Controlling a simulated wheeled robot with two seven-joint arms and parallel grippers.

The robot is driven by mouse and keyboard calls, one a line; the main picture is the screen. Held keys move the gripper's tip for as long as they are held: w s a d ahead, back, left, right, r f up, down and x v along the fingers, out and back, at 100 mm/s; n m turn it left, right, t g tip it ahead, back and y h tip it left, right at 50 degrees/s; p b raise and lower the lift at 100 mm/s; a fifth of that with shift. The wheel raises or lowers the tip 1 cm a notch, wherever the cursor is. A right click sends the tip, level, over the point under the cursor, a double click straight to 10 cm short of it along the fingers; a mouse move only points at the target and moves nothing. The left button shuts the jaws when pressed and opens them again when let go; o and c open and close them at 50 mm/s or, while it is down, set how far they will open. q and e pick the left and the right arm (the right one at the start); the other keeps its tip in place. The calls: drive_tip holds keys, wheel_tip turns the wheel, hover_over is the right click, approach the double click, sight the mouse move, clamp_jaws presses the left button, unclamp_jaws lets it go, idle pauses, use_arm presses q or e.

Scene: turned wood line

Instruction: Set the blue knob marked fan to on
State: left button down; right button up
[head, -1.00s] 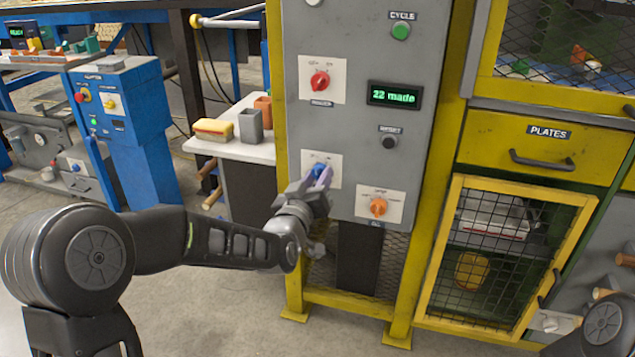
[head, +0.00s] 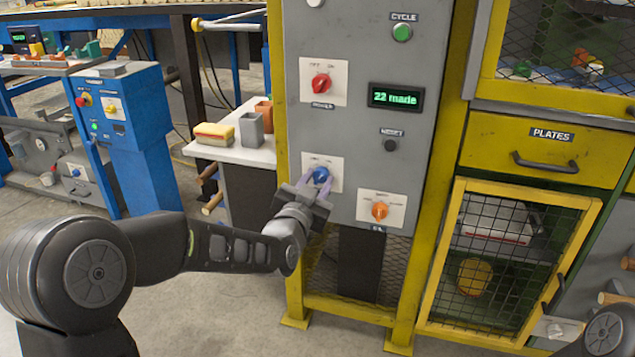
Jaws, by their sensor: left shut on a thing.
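The blue knob (head: 321,175) sits on a white plate in the lower left of the grey panel (head: 350,135). Small print shows above it, too small to read, and the label below is hidden by my gripper. My left gripper (head: 316,183) reaches up to the knob from below, its purple fingers on either side of it, shut on it. Which way the knob points is unclear. My right gripper is not in view; a dark part of mine shows at the lower right edge.
A red power knob (head: 321,84) is above, and an orange knob (head: 379,210) is close to the right of the gripper. A black reset button (head: 390,145), green cycle button (head: 402,32) and display (head: 396,96) reading "22 made" share the panel. Yellow posts frame it.

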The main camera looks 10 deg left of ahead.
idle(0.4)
use_arm(q)
drive_tip(key=c, duration=1)
unclamp_jaws()
drive_tip(key=shift+s, duration=0.1)
drive_tip(key=s, duration=0.2)
drive_tip(key=s+p, duration=0.1)
drive_tip(key=s, duration=0.4)
drive_tip(key=shift+s+a+p, duration=0.25)
drive_tip(key=shift+s+p, duration=0.05)
